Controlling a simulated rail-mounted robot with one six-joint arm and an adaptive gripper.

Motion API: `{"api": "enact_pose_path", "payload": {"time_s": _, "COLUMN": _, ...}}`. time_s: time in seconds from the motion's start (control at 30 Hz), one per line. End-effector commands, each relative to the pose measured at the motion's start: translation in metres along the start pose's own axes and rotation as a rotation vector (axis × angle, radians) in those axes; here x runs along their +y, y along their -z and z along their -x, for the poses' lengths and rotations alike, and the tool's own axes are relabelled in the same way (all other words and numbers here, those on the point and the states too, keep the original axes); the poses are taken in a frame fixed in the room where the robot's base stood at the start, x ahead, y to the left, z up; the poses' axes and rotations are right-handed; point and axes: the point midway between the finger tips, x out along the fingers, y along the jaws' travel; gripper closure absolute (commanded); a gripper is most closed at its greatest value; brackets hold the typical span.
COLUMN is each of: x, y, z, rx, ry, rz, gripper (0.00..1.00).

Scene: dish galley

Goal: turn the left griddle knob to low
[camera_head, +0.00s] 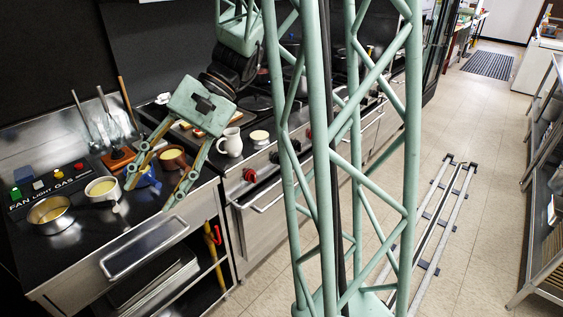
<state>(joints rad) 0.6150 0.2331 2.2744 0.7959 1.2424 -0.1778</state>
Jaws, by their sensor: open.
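A red round knob (250,175) sits on the front panel of the range, left of my green lattice column. The knob markings are too small to read. My gripper (151,196) is open and empty, its two fingers spread and pointing down and left over the left counter. It is left of the red knob and well apart from it. I cannot tell whether a fingertip touches anything on the counter.
On the left counter are a metal pan (51,214), a cream-filled cup (102,190), a blue item (149,178) and a brown mug (172,158). A white pitcher (230,142) stands on the range above the knobs. An oven handle (267,199) juts out below.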

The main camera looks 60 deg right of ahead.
Motion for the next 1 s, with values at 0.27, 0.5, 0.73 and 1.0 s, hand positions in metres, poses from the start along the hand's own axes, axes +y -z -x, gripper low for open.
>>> {"api": "enact_pose_path", "payload": {"time_s": 0.27, "x": -0.004, "y": 0.043, "z": 0.015, "rx": -0.029, "ry": 0.127, "rz": -0.129, "gripper": 0.57}}
{"api": "enact_pose_path", "payload": {"time_s": 0.5, "x": -0.004, "y": 0.083, "z": 0.032, "rx": -0.047, "ry": 0.242, "rz": -0.234, "gripper": 0.57}}
{"api": "enact_pose_path", "payload": {"time_s": 0.73, "x": 0.002, "y": 0.122, "z": 0.049, "rx": -0.063, "ry": 0.354, "rz": -0.331, "gripper": 0.57}}
{"api": "enact_pose_path", "payload": {"time_s": 1.0, "x": 0.015, "y": 0.171, "z": 0.073, "rx": -0.074, "ry": 0.492, "rz": -0.441, "gripper": 0.57}}
